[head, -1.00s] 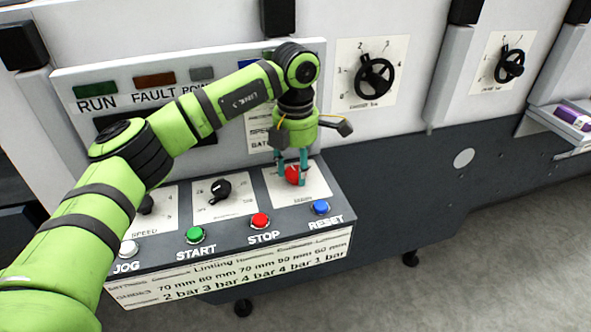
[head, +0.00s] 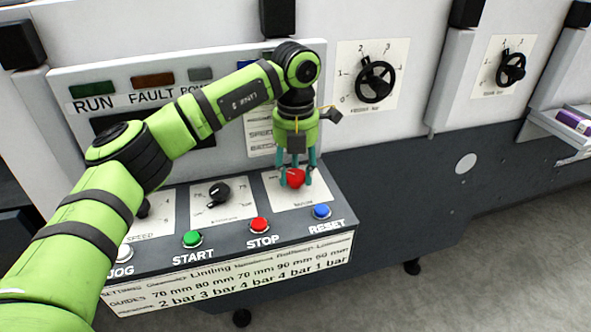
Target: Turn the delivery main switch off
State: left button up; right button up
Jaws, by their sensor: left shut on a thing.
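The red switch knob (head: 296,179) sits on a white plate (head: 315,199) at the right end of the sloped control panel. The small lettering on this plate is too blurred to read surely. My left gripper (head: 296,176) reaches down from above, with its teal fingers shut on the red knob. The fingers hide part of the knob, so its exact setting is hard to tell. My right gripper does not show in the head view.
Below the knob are a blue RESET button (head: 321,211), a red STOP button (head: 259,225) and a green START button (head: 192,239). A black dial (head: 218,194) stands to the left. A black handwheel (head: 376,81) is on the wall to the right.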

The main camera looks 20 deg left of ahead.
aim_at(296, 175)
pick_arm(q)
jog(key=shift+f, duration=0.1)
dwell(0.3)
jog(key=o, duration=1.2)
jog(key=shift+c, duration=0.2)
notch_tip(296, 175, up, 12)
